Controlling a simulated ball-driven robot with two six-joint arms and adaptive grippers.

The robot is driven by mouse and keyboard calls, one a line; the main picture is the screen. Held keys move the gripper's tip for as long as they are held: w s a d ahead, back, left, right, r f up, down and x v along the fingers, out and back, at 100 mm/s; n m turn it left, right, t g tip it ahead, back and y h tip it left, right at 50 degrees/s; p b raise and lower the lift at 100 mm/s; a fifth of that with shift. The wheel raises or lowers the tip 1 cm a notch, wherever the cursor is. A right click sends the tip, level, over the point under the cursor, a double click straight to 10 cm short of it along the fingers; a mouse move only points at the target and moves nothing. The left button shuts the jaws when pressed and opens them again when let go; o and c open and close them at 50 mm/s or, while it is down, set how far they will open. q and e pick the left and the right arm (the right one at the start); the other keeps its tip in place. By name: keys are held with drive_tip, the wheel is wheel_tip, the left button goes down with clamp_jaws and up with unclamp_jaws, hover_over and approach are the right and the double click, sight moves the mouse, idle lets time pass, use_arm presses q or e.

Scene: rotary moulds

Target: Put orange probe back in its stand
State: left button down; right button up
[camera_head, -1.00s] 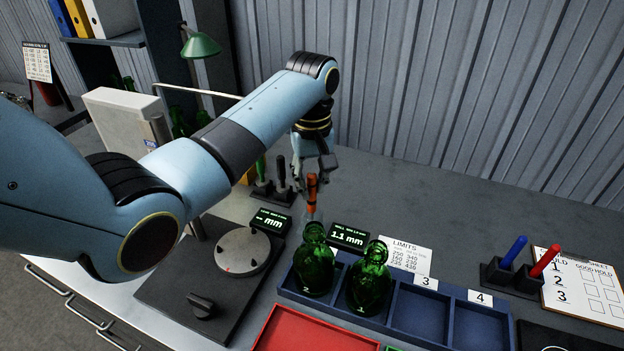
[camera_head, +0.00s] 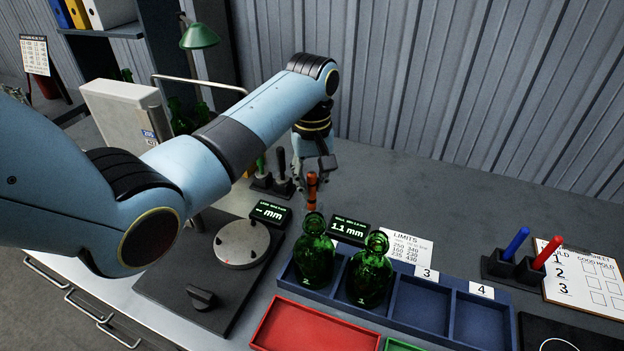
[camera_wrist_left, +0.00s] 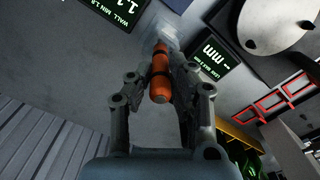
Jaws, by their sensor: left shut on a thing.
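A small black stand (camera_head: 272,186) is left of the gripper at the back of the bench, holding a green-handled tool (camera_head: 261,164) and a black-handled tool (camera_head: 281,160). The stand is partly hidden by my left arm. My right gripper is out of view.
Two green bottles (camera_head: 315,255) (camera_head: 370,275) stand in a blue tray (camera_head: 477,322) whose other slots are empty. Displays (camera_head: 350,229) (camera_head: 270,213) sit behind it. A turntable (camera_head: 241,244), red tray (camera_head: 310,330) and marker holder (camera_head: 512,268) are nearby.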

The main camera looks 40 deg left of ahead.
use_arm(q)
drive_tip(key=c, duration=1.1)
unclamp_jaws()
drive_tip(key=shift+c, duration=0.2)
wheel_tip(320, 180, up, 8)
drive_tip(key=shift+f, duration=0.2)
